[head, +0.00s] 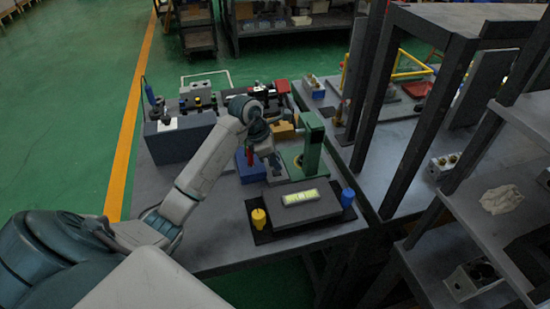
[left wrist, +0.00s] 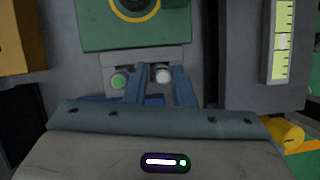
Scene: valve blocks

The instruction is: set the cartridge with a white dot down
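In the left wrist view, the white-dot cartridge (left wrist: 161,72) shows its round white end between the fingertips of my left gripper (left wrist: 161,82). The fingers lie close along both its sides and look shut on it. A second round end with a green dot (left wrist: 119,79) is just left, outside the fingers. Both ends show against a small grey block (left wrist: 142,59); I cannot tell whether the white-dot cartridge is seated in it or apart. In the head view my left gripper (head: 267,151) is low over the table, left of a green stand (head: 313,147). My right gripper is out of view.
A blue block (head: 250,171) stands beside the gripper. A grey box with a lit yellow panel (head: 300,197) lies nearer, between a yellow cylinder (head: 259,218) and a blue cylinder (head: 347,197). A dark rack (head: 420,110) stands right. The table's left front is fairly clear.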

